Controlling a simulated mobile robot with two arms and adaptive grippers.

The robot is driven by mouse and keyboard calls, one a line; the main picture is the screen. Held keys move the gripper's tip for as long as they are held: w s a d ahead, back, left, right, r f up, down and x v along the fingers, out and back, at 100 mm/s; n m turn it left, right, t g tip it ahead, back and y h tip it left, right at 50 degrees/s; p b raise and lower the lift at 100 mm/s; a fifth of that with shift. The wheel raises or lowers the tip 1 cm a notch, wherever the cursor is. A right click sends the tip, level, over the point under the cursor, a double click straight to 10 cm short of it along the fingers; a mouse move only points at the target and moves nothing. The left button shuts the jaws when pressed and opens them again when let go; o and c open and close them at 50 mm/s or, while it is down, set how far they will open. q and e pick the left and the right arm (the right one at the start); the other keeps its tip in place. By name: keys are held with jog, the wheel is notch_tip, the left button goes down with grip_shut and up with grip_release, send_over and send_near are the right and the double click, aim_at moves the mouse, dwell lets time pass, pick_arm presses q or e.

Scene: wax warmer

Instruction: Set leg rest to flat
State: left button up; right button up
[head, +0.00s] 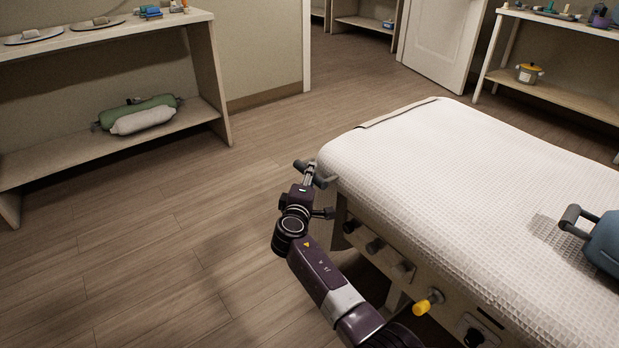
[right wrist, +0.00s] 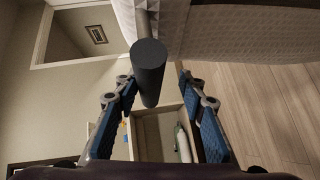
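The treatment bed (head: 470,180) has a white waffle cover, and its top looks level in the head view. I cannot tell which part is the leg rest. A dark cylindrical handle (right wrist: 149,75) on a pale rod sticks out beside the bed in the right wrist view. My right gripper (right wrist: 155,90) is open, with the handle between its blue-padded fingers and gaps on both sides. In the head view my right gripper (head: 312,182) is at the bed's near left corner, where the handle is small and partly hidden. My left gripper is out of view.
Several knobs line the bed's near side, including a yellow one (head: 428,302). A blue object (head: 604,243) with a grey handle is at the bed's right. A shelf (head: 100,150) with rolled cushions stands left. The floor (head: 160,240) between shelf and bed is clear.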

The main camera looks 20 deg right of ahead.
jog(key=shift+r, duration=0.15)
jog(key=v, duration=1.2)
dwell(0.5)
